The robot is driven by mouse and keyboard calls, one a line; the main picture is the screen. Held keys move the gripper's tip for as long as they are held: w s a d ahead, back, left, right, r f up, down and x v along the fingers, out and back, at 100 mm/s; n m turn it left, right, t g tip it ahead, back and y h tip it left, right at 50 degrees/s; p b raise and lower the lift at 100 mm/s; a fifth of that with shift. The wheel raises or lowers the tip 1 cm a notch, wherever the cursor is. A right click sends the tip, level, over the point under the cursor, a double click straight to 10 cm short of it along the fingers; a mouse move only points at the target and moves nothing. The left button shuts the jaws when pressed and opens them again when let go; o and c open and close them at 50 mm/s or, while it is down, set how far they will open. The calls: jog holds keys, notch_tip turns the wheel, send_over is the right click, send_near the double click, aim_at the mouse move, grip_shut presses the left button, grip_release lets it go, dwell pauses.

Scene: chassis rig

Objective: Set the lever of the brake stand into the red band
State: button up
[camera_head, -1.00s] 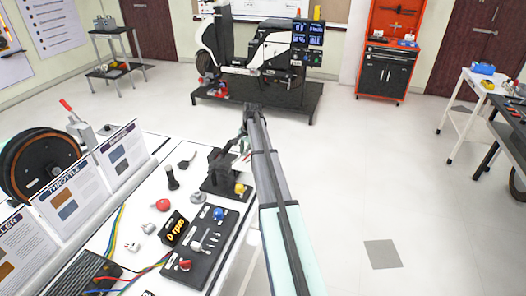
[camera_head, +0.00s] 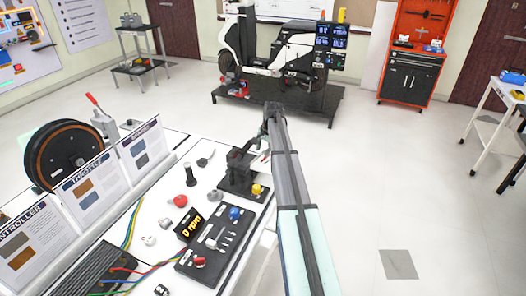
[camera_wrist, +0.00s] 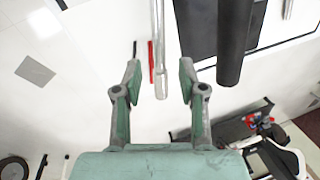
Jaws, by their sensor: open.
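The black stand (camera_head: 238,178), which I take as the brake stand, is at the right edge of the white bench in the head view. In the wrist view a black round grip (camera_wrist: 235,40) and a slim silver lever (camera_wrist: 159,50) extend from the top. My gripper (camera_wrist: 160,75) is open, with the lever's end between its fingers and a gap on both sides. I cannot tell contact in depth. A thin red strip (camera_wrist: 151,62) and a black strip lie just left of the lever. In the head view my arm partly hides my gripper (camera_head: 264,143) beside the stand.
A scooter on a black platform (camera_head: 280,103) stands behind.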

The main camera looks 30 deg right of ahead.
jog(key=v, duration=1.1)
jog(key=shift+r, duration=0.15)
